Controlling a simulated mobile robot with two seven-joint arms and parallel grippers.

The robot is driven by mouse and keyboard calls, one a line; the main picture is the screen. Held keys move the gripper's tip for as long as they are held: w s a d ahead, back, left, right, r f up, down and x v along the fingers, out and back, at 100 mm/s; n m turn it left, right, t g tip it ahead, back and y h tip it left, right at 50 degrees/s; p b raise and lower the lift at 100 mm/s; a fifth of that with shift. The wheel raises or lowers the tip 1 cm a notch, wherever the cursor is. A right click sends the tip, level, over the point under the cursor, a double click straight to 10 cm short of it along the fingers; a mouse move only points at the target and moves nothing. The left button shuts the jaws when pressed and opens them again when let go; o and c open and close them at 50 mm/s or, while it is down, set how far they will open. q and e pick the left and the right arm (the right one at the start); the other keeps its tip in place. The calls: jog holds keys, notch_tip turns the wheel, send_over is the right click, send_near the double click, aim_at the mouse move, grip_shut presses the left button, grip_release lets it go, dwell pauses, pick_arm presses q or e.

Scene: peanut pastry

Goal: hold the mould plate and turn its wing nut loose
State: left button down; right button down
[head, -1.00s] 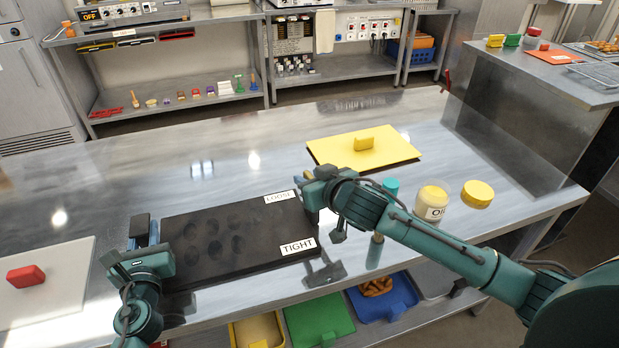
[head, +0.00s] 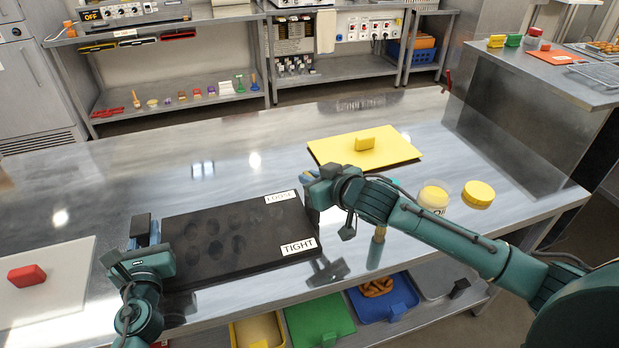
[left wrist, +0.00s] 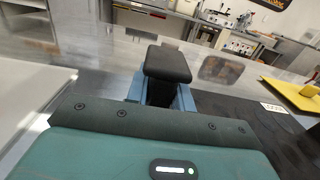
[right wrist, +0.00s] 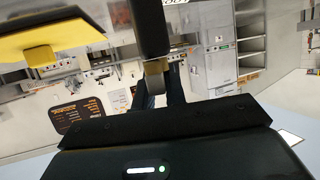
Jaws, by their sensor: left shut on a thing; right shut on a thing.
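The dark mould plate (head: 235,262) lies on the steel table, with rows of shallow round hollows and labels LOOSE (head: 281,197) and TIGHT (head: 298,246) at its right end. My left gripper (head: 143,240) is shut on the black handle (left wrist: 167,64) at the plate's left end; the handle stands up between its fingers. My right gripper (head: 308,182) is at the plate's right end, beside the LOOSE label. It is shut on the wing nut, which is mostly hidden by the gripper; a dark bar and a pale metal end (right wrist: 156,67) show between the fingers in the right wrist view.
A yellow board (head: 385,153) with a yellow block lies behind my right gripper. A white board (head: 50,285) with a red block (head: 27,276) lies at left.

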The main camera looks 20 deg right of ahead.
jog(key=shift+s+a+f+n+g+y, duration=0.1)
jog(key=shift+n+g+y, duration=0.25)
jog(key=shift+n+y, duration=0.4)
jog(key=shift+a+n+g+y, duration=0.1)
jog(key=shift+n+g+y, duration=0.25)
jog(key=shift+n+y, duration=0.35)
jog(key=shift+s+a+n+g+y, duration=0.1)
jog(key=shift+a+n+g+y, duration=0.45)
jog(key=shift+n+y, duration=0.35)
jog(key=shift+d, duration=0.45)
jog(key=c, duration=1.6)
grip_release()
jog(key=shift+o, duration=0.8)
jog(key=shift+d, duration=0.2)
jog(key=v, duration=0.7)
jog(key=shift+d, duration=0.2)
jog(key=shift+s, duration=0.1)
